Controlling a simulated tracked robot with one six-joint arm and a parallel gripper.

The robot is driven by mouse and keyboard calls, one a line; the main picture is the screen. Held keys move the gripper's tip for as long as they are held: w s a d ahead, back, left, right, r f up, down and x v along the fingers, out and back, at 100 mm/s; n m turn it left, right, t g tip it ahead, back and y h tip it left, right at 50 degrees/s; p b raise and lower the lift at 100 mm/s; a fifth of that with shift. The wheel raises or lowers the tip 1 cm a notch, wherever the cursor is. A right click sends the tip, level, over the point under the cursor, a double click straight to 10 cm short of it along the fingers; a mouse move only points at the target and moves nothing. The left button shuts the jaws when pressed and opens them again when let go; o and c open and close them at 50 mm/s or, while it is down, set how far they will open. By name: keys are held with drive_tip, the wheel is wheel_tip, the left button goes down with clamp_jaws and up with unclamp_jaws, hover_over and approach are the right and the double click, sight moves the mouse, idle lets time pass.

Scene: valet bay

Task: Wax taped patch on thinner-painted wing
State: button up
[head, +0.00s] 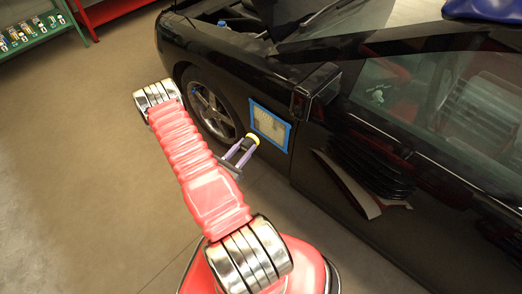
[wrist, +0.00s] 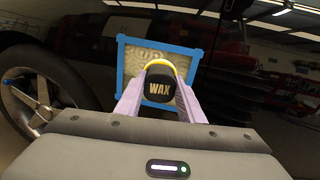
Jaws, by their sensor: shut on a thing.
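A black car (head: 255,70) shows a patch (head: 267,124) framed in blue tape (head: 287,138) on its wing, behind the front wheel. The patch looks pale and swirled in the wrist view (wrist: 185,68), inside the blue tape frame (wrist: 122,70). My gripper (head: 247,147) is shut on a black wax applicator (wrist: 160,90) marked "WAX", with a yellow pad (wrist: 160,63) facing the wing. The applicator covers the lower middle of the patch in the wrist view. In the head view the yellow pad (head: 252,138) is at the patch's lower left edge. I cannot tell whether it touches.
The front wheel (head: 210,108) is just left of the patch; it also shows in the wrist view (wrist: 30,95). The car's hood is raised. A green shelf (head: 35,35) with small items and a red rack (head: 105,12) stand at the far left. The floor (head: 75,170) on the left is clear.

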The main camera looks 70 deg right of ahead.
drive_tip(key=s+d+f+m+g, duration=0.1)
drive_tip(key=s+g, duration=0.1)
drive_tip(key=s, duration=0.4)
drive_tip(key=shift+d+f+m+y, duration=0.15)
drive_tip(key=shift+f+m+y, duration=0.15)
drive_tip(key=shift+f+y, duration=0.1)
drive_tip(key=x, duration=0.6)
drive_tip(key=shift+s+d, duration=0.2)
drive_tip(key=shift+d, duration=0.15)
drive_tip(key=shift+d+r, duration=0.1)
drive_tip(key=shift+d, duration=0.3)
drive_tip(key=shift+x, duration=0.8)
idle(2.4)
drive_tip(key=shift+w+d, duration=0.25)
drive_tip(key=shift+w, duration=0.35)
drive_tip(key=shift+w+d, duration=0.2)
drive_tip(key=shift+w, duration=0.45)
drive_tip(key=shift+w+d, duration=0.25)
drive_tip(key=shift+w, duration=0.35)
drive_tip(key=shift+c, duration=0.4)
